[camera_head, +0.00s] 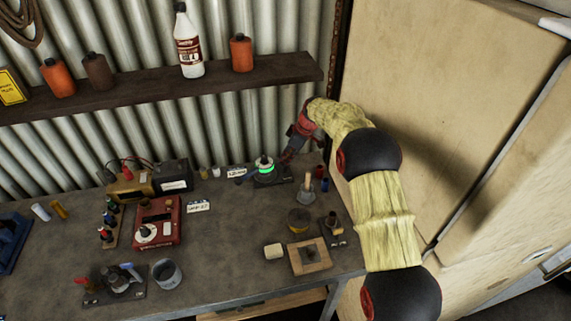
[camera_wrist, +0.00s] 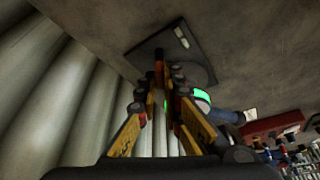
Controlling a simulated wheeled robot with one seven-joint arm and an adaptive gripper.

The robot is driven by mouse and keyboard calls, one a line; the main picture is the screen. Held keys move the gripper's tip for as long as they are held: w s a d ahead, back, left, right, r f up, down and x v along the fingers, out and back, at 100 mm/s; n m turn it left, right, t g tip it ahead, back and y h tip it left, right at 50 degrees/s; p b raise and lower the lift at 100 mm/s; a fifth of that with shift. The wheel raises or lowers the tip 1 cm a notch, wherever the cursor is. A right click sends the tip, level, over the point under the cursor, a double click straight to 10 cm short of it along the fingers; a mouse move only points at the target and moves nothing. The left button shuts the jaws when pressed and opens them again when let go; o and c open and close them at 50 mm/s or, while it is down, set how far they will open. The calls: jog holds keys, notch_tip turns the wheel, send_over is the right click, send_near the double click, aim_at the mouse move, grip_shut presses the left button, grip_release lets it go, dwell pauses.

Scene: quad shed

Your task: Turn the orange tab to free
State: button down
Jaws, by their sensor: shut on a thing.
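A dark round device with a glowing green ring (camera_head: 264,168) stands on a dark base plate near the back of the bench, by the wall. In the wrist view the green ring (camera_wrist: 202,96) shows just right of my fingers, and the dark base plate (camera_wrist: 150,45) lies beyond them. My gripper (camera_head: 287,157) reaches down to the right side of this device. In the wrist view my gripper (camera_wrist: 160,75) has its yellow fingers drawn together at the tips, against the device. The orange tab is not clearly visible; the fingertips hide what is between them.
A corrugated wall and a shelf (camera_head: 170,86) with bottles stand behind the bench. Small cylinders (camera_head: 320,172) and a wooden frame (camera_head: 294,262) are to the right and front. A tall cabinet (camera_head: 430,110) bounds the right.

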jog(key=n+g, duration=0.1)
jog(key=n, duration=0.2)
jog(key=shift+w+n, duration=0.15)
jog(key=shift+n, duration=0.15)
jog(key=shift+n+g+p, duration=0.6)
jog(key=shift+n+g, duration=0.1)
jog(key=shift+n, duration=0.7)
jog(key=c, duration=2)
grip_release()
jog(key=shift+o, duration=0.4)
